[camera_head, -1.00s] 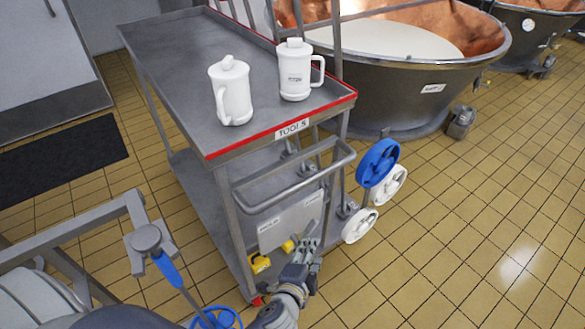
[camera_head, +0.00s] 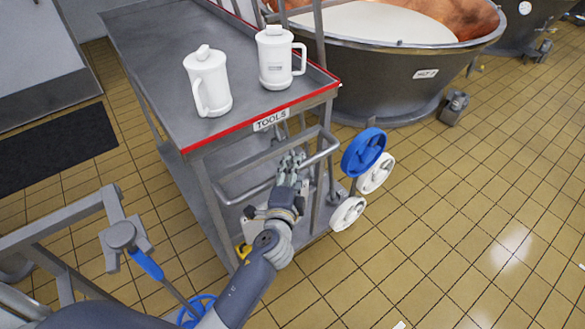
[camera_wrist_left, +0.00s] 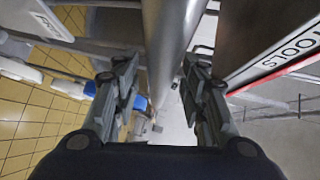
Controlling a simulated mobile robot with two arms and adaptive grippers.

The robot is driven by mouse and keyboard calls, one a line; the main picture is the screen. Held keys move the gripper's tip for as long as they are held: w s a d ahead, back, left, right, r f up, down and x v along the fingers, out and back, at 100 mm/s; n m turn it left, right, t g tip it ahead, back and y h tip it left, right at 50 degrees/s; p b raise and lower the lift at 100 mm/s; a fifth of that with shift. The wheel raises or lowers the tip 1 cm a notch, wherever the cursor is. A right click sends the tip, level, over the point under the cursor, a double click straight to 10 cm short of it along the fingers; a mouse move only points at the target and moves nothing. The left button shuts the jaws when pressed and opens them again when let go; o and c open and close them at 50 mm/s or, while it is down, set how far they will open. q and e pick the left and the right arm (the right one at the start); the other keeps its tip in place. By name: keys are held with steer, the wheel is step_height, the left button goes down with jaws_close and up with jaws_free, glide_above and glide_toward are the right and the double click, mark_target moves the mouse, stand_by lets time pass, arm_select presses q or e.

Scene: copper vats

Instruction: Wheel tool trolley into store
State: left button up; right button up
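The tool trolley (camera_head: 140,60) is a grey metal cart with a red front edge and a TOOLS label (camera_head: 270,119). Two white lidded jugs (camera_head: 208,82) (camera_head: 277,58) stand upright on its top. A grey tubular push handle (camera_head: 240,194) sticks out below the label. My left gripper (camera_head: 291,162) is at the right part of this handle. In the left wrist view, the handle bar (camera_wrist_left: 172,40) runs between the fingers of my left gripper (camera_wrist_left: 160,85), which are apart; I cannot tell whether they touch it. My right gripper is not in view.
Blue and white wheels (camera_head: 364,153) stand at the trolley's right side. A copper-lined vat (camera_head: 400,85) is behind it. A grey frame with a knob (camera_head: 120,235) is at lower left. A dark mat (camera_head: 55,145) lies by a pale door or cabinet (camera_head: 40,50). Tiled floor (camera_head: 480,190) is open at right.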

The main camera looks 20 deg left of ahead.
arm_select(q)
steer(key=shift+w+f, duration=0.1)
steer(key=shift+w, duration=0.5)
jaws_close()
steer(key=shift+a, duration=0.15)
steer(key=w+a, duration=1.2)
steer(key=a, duration=0.3)
steer(key=shift+w+a, duration=0.15)
steer(key=shift+a, duration=0.15)
